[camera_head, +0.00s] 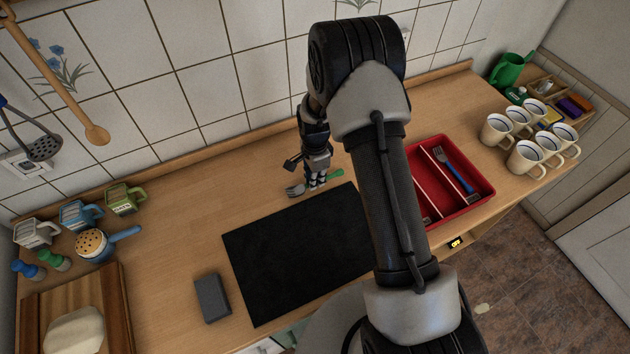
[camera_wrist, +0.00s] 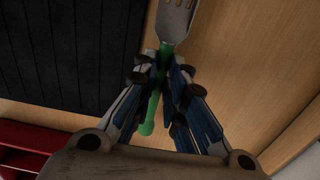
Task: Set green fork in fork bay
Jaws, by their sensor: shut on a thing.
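The green fork has a green handle (camera_wrist: 157,88) and a grey metal head (camera_wrist: 175,20). My gripper (camera_wrist: 163,68) is shut on the handle near where it meets the head. In the head view the fork (camera_head: 296,190) is at the back edge of the black mat, its tines pointing left, with my gripper (camera_head: 316,183) around it. I cannot tell whether the fork touches the counter. The red cutlery tray (camera_head: 484,187) is to the right, partly hidden behind my arm. A blue-handled fork (camera_head: 455,172) lies in its right compartment; its left part is mostly hidden.
The black mat (camera_head: 290,255) lies mid-counter, with a dark grey block (camera_head: 212,298) to its left. Several white mugs (camera_head: 525,158) stand right of the tray. Mugs (camera_head: 80,215) and a cutting board (camera_head: 112,310) are at the left. The tiled wall (camera_head: 220,80) bounds the back.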

